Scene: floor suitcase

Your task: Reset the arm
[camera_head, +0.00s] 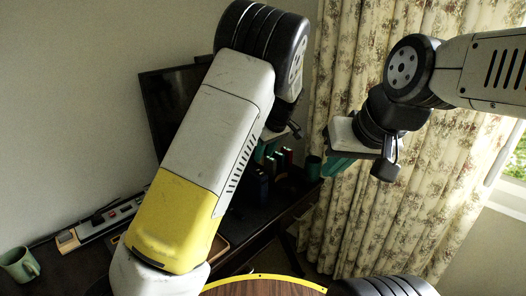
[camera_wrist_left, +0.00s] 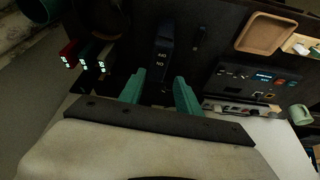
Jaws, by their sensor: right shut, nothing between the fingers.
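My left arm rises from the bottom left of the head view and bends over at the top. Its gripper (camera_head: 268,147) is largely hidden behind the arm there. In the left wrist view the two teal fingers of my left gripper (camera_wrist_left: 160,88) stand apart with nothing between them. They point over a dark surface with a black device beyond them. My right arm comes in from the right edge. Its gripper (camera_head: 340,166) hangs in front of the curtain, its teal fingers partly hidden by the wrist; it is shut and empty.
A dark desk (camera_head: 245,222) runs along the wall, with a screen (camera_head: 160,110) behind my left arm. A green mug (camera_head: 18,264) and a power strip (camera_head: 105,218) are at the left. A patterned curtain (camera_head: 350,225) hangs behind my right gripper. A wooden tray (camera_wrist_left: 266,33) shows in the wrist view.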

